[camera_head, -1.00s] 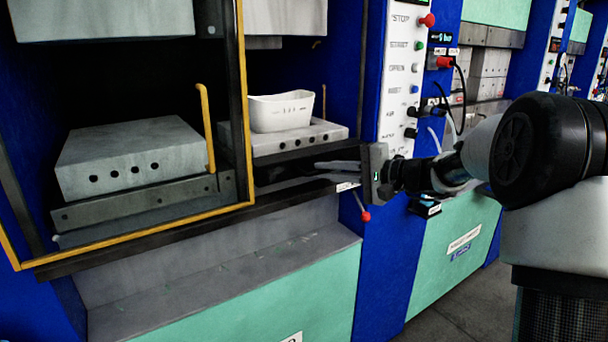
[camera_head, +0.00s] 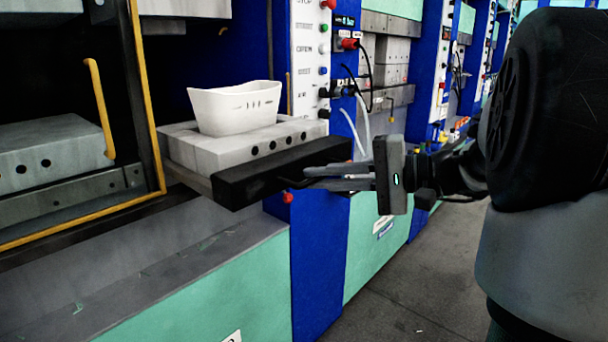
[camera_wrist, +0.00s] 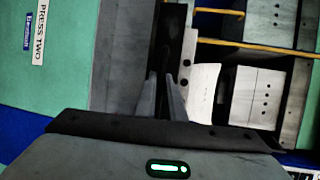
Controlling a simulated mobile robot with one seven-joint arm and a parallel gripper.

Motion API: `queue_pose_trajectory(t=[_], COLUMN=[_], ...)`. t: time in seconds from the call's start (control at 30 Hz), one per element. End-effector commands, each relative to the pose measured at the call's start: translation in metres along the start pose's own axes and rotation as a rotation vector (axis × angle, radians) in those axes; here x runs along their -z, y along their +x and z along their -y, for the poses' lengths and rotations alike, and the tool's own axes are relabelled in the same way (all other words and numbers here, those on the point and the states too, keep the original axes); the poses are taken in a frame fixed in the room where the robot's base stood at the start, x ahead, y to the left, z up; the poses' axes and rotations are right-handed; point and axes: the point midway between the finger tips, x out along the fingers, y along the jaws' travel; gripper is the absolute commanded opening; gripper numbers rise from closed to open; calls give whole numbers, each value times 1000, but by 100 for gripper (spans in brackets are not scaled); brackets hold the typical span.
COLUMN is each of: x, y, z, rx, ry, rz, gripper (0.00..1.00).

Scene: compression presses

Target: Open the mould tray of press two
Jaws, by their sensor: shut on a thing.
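The mould tray of press two is drawn out of the press in the head view, its black front bar (camera_head: 285,172) standing clear of the blue frame. It bears a grey mould block (camera_head: 255,145) with several round holes, and a white tub (camera_head: 238,108) sits upright on that. My gripper (camera_head: 308,178) is shut at the front of the tray, on its handle, which the fingers mostly hide. In the wrist view the fingers (camera_wrist: 164,98) point at the dark front of the tray, and the white tub (camera_wrist: 203,90) shows to their right.
A yellow-edged guard frame (camera_head: 143,95) stands left of the tray, with another grey block (camera_head: 50,145) behind it. The control panel (camera_head: 308,50) with buttons is just behind the tray. A "PRESS TWO" label (camera_wrist: 40,32) is on the green front. Free floor (camera_head: 410,280) lies at lower right.

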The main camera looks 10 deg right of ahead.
Motion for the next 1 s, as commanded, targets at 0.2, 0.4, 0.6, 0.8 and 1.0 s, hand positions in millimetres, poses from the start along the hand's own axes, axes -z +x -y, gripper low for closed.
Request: queue_pose_trajectory(t=[0.2,0.4,0.6,0.8,1.0], x=[-2,-3,-3,-3,-4], y=[-10,-12,-12,-11,-12], z=[-6,-6,-7,-5,-3], rx=[-6,-7,-8,-4,-2], ry=[4,4,5,2,0], rz=[-6,-6,-6,-4,-3], gripper=[0,0,14,28,28])
